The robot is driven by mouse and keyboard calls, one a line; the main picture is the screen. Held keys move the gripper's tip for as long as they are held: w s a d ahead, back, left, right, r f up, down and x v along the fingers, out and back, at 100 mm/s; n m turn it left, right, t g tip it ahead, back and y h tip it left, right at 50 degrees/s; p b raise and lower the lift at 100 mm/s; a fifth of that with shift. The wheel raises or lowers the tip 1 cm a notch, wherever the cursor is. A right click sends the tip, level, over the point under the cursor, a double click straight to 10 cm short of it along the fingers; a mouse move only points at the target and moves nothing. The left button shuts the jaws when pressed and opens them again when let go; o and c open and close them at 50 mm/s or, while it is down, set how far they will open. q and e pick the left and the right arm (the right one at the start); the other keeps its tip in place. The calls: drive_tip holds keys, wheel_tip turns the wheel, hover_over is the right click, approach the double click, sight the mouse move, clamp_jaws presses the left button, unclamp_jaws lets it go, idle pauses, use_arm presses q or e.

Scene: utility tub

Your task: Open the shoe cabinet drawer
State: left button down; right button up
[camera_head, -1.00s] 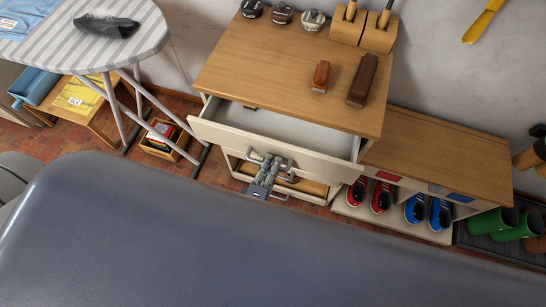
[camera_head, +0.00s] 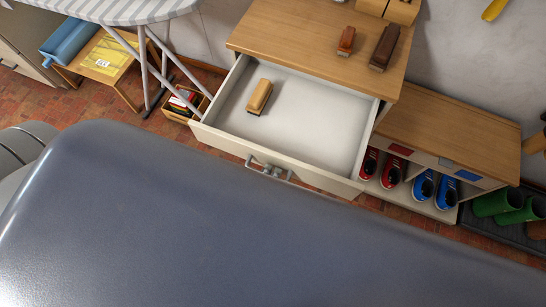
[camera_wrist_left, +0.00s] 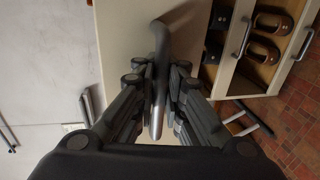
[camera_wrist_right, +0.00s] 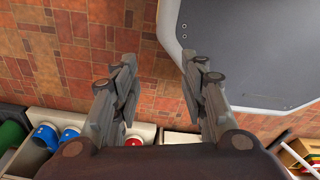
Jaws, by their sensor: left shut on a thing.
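The shoe cabinet's top drawer (camera_head: 330,120) is pulled well out in the head view, its white inside showing. A brush with a tan top (camera_head: 259,97) lies in it. My left gripper (camera_head: 268,171) is at the drawer front, mostly hidden behind my dark body. In the left wrist view the bar handle (camera_wrist_left: 158,95) runs between its fingers (camera_wrist_left: 155,85), and the gripper is shut on it. My right gripper (camera_wrist_right: 157,80) shows in the right wrist view, fingers apart and empty above the brick floor.
The cabinet's wooden top (camera_head: 310,45) holds brushes. A low bench (camera_head: 450,130) with red and blue shoes stands at the right, green boots (camera_head: 500,203) beyond it. An ironing board (camera_head: 115,10) and a small box (camera_head: 187,103) stand at the left.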

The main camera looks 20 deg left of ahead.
use_arm(q)
drive_tip(key=shift+r, duration=0.1)
drive_tip(key=c, duration=1.7)
unclamp_jaws()
drive_tip(key=shift+s, duration=0.2)
drive_tip(key=v, duration=1.2)
use_arm(e)
drive_tip(key=shift+s, duration=0.7)
use_arm(q)
drive_tip(key=shift+w, duration=0.1)
